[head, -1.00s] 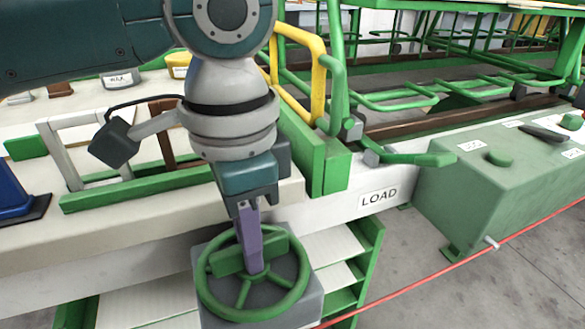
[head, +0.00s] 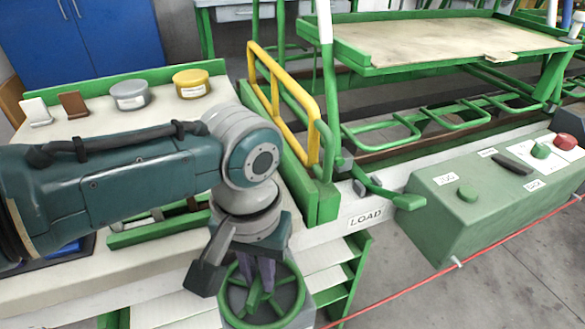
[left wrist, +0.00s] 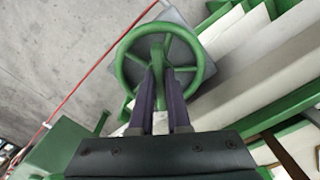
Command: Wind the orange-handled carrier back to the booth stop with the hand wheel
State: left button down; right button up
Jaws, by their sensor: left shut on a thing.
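The green hand wheel (head: 302,290) sits on a grey box at the front edge of the bench, below the LOAD label. It also shows in the left wrist view (left wrist: 205,62), rim and spokes clear. My left gripper (head: 259,284) points down at the wheel's middle. In the left wrist view its two purple fingers (left wrist: 160,88) stand on either side of the green bar across the hub, shut on the wheel. The fingertips are partly hidden by the bar. I see no orange handle, so I cannot pick out the carrier. My right gripper is out of view.
A yellow rail (head: 290,100) and green posts stand behind the wheel. A green control box (head: 440,215) with buttons is at the right, with a red cord (head: 400,293) along its front. Grey and yellow tins stand on the bench. A green-framed table (head: 450,45) is behind.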

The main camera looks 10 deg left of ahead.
pick_arm(q)
jog(key=n+p, duration=0.1)
jog(key=n, duration=0.2)
jog(key=shift+r+n+p, duration=0.1)
jog(key=shift+n+p, duration=0.25)
jog(key=shift+n, duration=0.05)
jog(key=n+p, duration=0.1)
jog(key=n, duration=0.3)
jog(key=shift+n, duration=0.3)
jog(key=n, duration=0.4)
jog(key=shift+p, duration=0.35)
jog(key=shift+n, duration=2.2)
jog(key=shift+w, duration=0.1)
jog(key=c, duration=0.9)
grip_release()
